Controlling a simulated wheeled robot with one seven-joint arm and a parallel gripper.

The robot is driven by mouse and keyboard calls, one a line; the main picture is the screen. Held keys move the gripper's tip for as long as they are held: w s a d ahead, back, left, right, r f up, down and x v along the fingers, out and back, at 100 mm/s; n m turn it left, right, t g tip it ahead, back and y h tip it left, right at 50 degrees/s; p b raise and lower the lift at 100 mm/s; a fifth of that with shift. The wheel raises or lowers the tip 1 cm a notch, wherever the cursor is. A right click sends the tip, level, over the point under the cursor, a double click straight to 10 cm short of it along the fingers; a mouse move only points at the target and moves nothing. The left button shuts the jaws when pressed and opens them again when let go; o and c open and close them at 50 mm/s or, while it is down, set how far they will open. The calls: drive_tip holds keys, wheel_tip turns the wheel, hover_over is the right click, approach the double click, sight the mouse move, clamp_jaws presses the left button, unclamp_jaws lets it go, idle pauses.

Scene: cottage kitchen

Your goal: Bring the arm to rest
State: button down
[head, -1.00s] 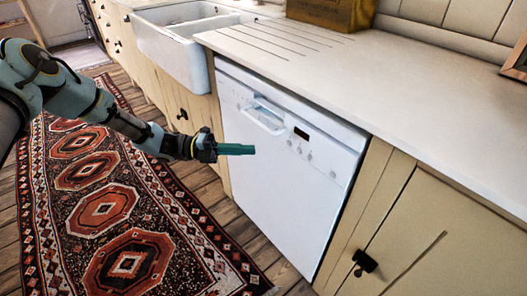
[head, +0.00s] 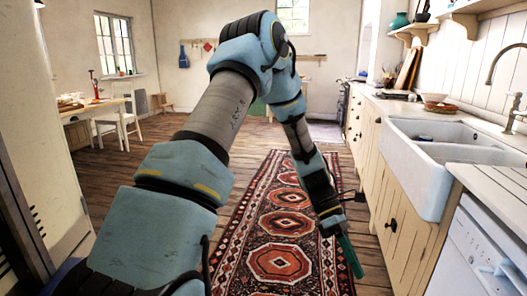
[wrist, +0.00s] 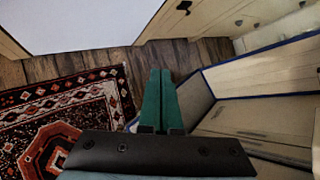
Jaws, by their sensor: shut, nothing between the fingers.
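My gripper (head: 352,262) hangs at the end of my arm, fingers pointing down, over the right edge of the patterned rug in the head view. In the wrist view its two green fingers (wrist: 160,98) lie side by side, shut, with nothing held. My arm rises through the middle of the head view, bends at the top and comes down to the right. The gripper is left of the sink cabinet (head: 396,215) and appears apart from it.
The red and black rug (head: 283,225) covers the wooden floor (head: 130,170). A white double sink (head: 432,165) and white dishwasher (head: 470,255) line the right side. A wooden table (head: 97,108) and white chair (head: 128,127) stand at the left. Open floor lies beyond.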

drive_tip(key=w+a+r+m+t+y+p, duration=0.1)
drive_tip(key=w+a+r+m+t, duration=0.1)
drive_tip(key=a, duration=0.8)
drive_tip(key=w+a+r+m+t+y+p, duration=0.1)
drive_tip(key=w+a+r+m+t, duration=0.1)
drive_tip(key=a+r+m+t, duration=0.3)
drive_tip(key=w+a+r+m+t+y+p, duration=0.1)
drive_tip(key=a+r+m, duration=0.5)
drive_tip(key=a, duration=1.1)
wheel_tip(320, 180, up, 3)
drive_tip(key=w+t+p, duration=0.1)
drive_tip(key=t, duration=0.1)
drive_tip(key=shift+f+t+y, duration=0.2)
drive_tip(key=shift+t+y, duration=0.1)
drive_tip(key=shift+y, duration=0.1)
